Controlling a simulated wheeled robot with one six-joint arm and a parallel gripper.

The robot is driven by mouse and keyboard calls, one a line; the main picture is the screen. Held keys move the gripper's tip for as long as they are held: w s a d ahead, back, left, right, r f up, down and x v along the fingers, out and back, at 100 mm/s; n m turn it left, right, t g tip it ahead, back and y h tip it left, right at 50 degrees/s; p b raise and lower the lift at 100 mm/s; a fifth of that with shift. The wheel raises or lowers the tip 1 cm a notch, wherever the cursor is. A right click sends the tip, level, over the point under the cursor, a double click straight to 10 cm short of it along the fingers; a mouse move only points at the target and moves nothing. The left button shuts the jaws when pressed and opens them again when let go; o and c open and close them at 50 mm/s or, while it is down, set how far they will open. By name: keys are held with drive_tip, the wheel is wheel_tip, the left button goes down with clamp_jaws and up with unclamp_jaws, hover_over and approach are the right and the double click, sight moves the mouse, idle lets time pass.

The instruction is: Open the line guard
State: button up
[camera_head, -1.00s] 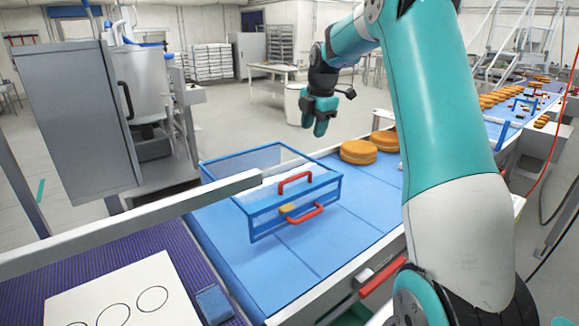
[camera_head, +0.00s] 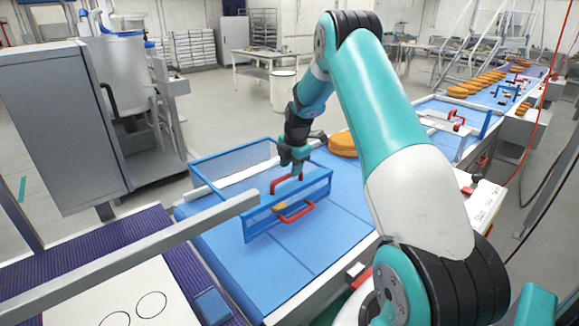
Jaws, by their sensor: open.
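The line guard (camera_head: 262,223) is a blue frame with clear panels, standing across the blue conveyor left of the picture's middle. It has two red handles, an upper handle (camera_head: 272,187) on its top edge and a lower handle (camera_head: 297,213) on its front. My gripper (camera_head: 291,172) points down at the upper handle, with its fingertips close by the handle's right part. The jaws are open. Whether the fingers touch the handle or stand around it, I cannot tell.
Round filled cakes (camera_head: 343,144) lie on the blue belt (camera_head: 330,235) behind my arm, with several more farther up the line. A grey rail (camera_head: 130,253) crosses at the left front. A grey cabinet (camera_head: 62,125) stands at the left. The belt right of the guard is clear.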

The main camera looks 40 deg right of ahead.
drive_tip(key=shift+w+f+p, duration=0.15)
drive_tip(key=shift+f, duration=0.5)
drive_tip(key=shift+w+f+p, duration=0.15)
drive_tip(key=shift+f, duration=0.5)
